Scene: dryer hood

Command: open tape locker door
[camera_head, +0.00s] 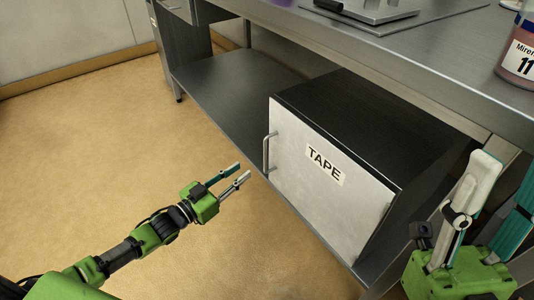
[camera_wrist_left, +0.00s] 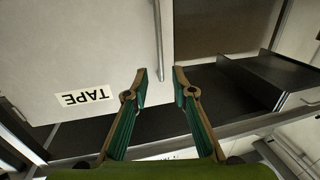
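The tape locker (camera_head: 375,115) is a dark box with a pale door (camera_head: 300,190) labelled TAPE, on the lower shelf under a bench. The door looks shut. Its vertical metal handle (camera_head: 268,152) is at the door's left edge. My left gripper (camera_head: 243,170) is open and empty, just left of the handle and apart from it. In the left wrist view, the handle (camera_wrist_left: 159,40) lies ahead of the gap between my open left fingertips (camera_wrist_left: 160,72), with the upside-down label (camera_wrist_left: 86,97) to the left. My right gripper (camera_head: 508,170) is at the right edge, fingers apart.
The metal bench top (camera_head: 400,55) overhangs the locker. The lower shelf (camera_head: 225,85) is bare left of the locker. A labelled jar (camera_head: 520,60) and a metal device (camera_head: 375,8) stand on the bench. The tan floor (camera_head: 100,140) in front is clear.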

